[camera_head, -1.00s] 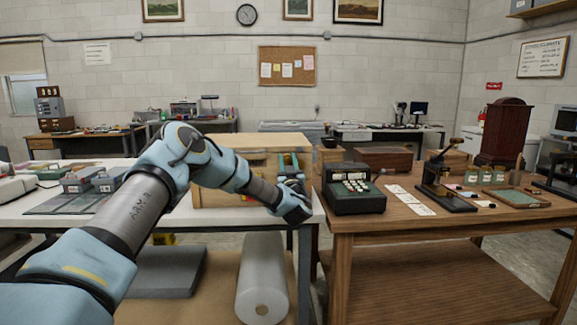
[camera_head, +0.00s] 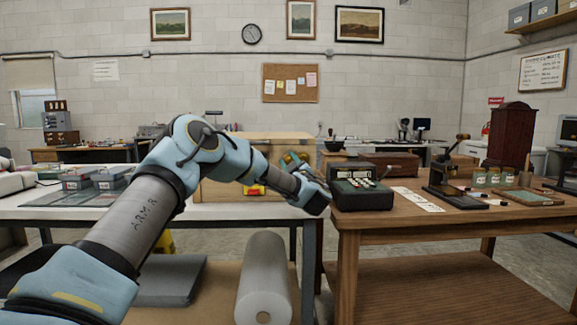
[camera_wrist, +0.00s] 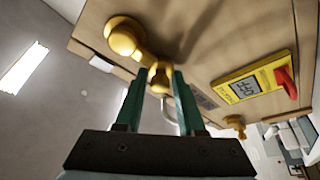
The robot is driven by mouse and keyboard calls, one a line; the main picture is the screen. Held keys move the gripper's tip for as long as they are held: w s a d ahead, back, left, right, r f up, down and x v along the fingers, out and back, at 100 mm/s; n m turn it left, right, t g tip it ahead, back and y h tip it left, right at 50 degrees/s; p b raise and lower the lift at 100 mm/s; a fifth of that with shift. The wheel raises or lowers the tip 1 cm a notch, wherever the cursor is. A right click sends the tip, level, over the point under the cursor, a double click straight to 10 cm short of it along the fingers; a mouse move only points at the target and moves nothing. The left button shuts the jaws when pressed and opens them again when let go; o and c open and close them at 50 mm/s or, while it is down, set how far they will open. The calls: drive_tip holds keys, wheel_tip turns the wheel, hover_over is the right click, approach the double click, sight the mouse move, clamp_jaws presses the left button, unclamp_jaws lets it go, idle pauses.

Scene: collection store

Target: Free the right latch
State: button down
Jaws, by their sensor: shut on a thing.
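In the wrist view, a brass latch (camera_wrist: 125,38) is mounted on the face of a wooden case (camera_wrist: 204,36). It has a round boss at upper left and an arm leading to a smaller knob (camera_wrist: 159,74). My gripper (camera_wrist: 160,78) has its two green fingers shut on that knob, one on each side. In the head view, my gripper (camera_head: 292,161) is at the right part of the wooden case (camera_head: 225,190) on the white table. My wrist hides part of the case, and the latch cannot be made out there.
A yellow unit (camera_wrist: 243,88) with a display and red lever is on the case, near another small brass fitting (camera_wrist: 235,122). A dark green machine (camera_head: 362,192) stands close right on the wooden table (camera_head: 440,228). Grey trays (camera_head: 112,178) lie left on the white table.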

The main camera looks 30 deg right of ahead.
drive_tip(key=shift+s+f, duration=0.1)
drive_tip(key=shift+f, duration=0.1)
drive_tip(key=c, duration=0.7)
unclamp_jaws()
drive_tip(key=shift+d, duration=0.1)
drive_tip(key=b+v, duration=0.2)
drive_tip(key=v, duration=0.8)
drive_tip(key=shift+s, duration=0.35)
